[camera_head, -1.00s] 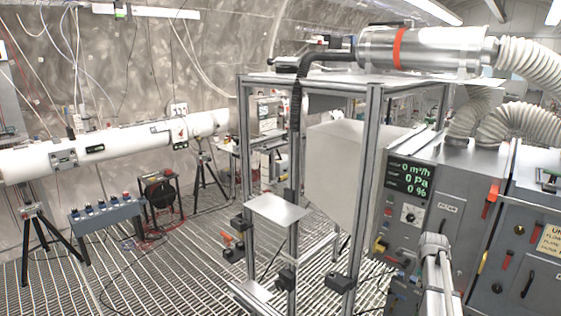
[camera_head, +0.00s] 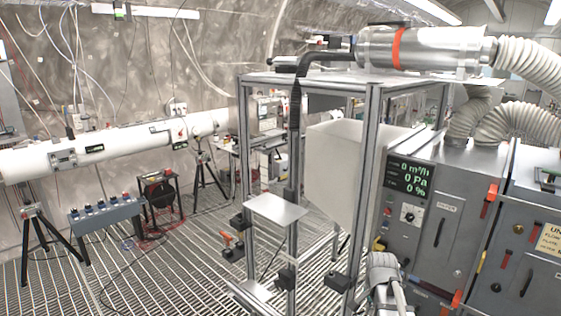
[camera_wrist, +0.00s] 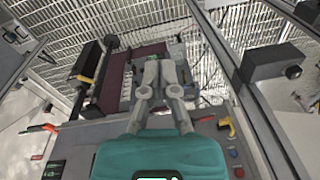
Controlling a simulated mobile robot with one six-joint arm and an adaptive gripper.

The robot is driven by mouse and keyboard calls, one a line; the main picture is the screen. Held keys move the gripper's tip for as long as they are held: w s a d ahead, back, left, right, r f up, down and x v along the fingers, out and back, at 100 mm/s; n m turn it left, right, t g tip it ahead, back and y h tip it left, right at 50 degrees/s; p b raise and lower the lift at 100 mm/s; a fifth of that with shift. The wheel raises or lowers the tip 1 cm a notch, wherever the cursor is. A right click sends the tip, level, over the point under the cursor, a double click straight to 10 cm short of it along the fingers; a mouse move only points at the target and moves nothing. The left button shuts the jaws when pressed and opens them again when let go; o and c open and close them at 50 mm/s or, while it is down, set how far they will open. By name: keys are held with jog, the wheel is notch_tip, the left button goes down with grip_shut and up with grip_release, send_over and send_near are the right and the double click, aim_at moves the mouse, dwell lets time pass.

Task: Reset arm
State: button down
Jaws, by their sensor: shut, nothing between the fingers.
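My gripper (camera_wrist: 161,62) shows in the wrist view, its two grey fingers close together with nothing between them. It hangs over the edge of a grey panel (camera_wrist: 205,128), with the slatted floor and a dark red-and-black unit beyond the fingertips. In the head view a light grey part of my arm (camera_head: 384,282) shows at the bottom, in front of the grey cabinet; the gripper cannot be made out there.
An aluminium-profile frame (camera_head: 368,190) with a small plate (camera_head: 276,208) stands left of my arm. The grey cabinet (camera_head: 440,215) with a green-lettered display (camera_head: 409,176) is at right. A white tube on tripods (camera_head: 110,143) is far left. Open grating lies between.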

jog(key=s+a+n+g, duration=0.1)
jog(key=s+a+n, duration=0.9)
jog(key=shift+s+n, duration=0.15)
jog(key=shift+n, duration=0.15)
jog(key=shift+s+a, duration=0.1)
dwell(0.9)
